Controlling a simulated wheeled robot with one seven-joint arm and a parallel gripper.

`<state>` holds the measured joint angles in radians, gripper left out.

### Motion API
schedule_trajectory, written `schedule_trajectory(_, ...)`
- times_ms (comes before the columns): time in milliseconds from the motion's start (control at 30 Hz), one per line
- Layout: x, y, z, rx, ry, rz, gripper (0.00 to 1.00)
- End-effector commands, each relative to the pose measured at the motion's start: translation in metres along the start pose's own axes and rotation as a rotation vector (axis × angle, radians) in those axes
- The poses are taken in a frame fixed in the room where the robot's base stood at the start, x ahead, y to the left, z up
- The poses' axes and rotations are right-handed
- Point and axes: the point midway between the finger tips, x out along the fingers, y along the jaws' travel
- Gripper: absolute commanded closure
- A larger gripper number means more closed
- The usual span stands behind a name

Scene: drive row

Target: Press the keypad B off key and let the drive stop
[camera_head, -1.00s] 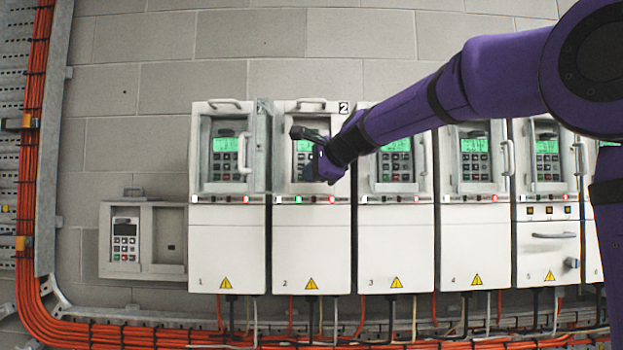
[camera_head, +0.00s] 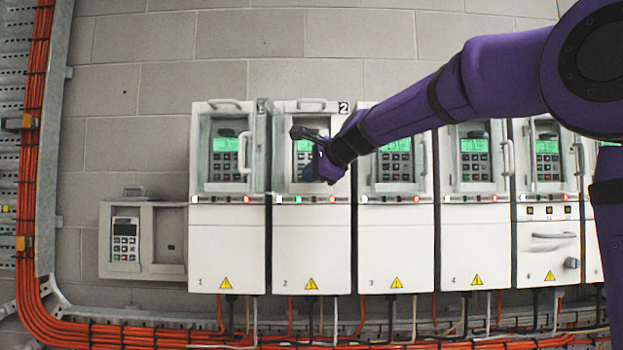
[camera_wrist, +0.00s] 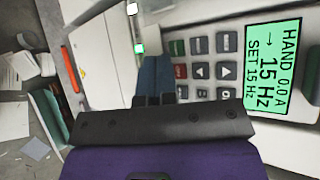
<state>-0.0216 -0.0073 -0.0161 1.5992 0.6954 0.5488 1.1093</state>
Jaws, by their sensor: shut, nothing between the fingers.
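I cannot tell whether the fingertips touch the red key. The lit green display (camera_wrist: 276,68) reads HAND, 0.0 A, 15 Hz, SET 15 Hz. The keypad's letter is not visible.
Drive 1 (camera_head: 227,245) stands left and drive 3 (camera_head: 396,245) right, each with a lit keypad and projecting handle. A green lamp (camera_head: 299,199) is lit on drive 2. A separate dark-screened keypad (camera_head: 125,240) sits at far left. Orange cables (camera_head: 32,180) run down the wall.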

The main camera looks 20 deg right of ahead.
Motion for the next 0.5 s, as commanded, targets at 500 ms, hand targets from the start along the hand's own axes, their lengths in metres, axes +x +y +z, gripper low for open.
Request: schedule_trajectory(500, 0.0057, -0.0049, -0.0042, 0.000, 0.000, -0.001, 1.00)
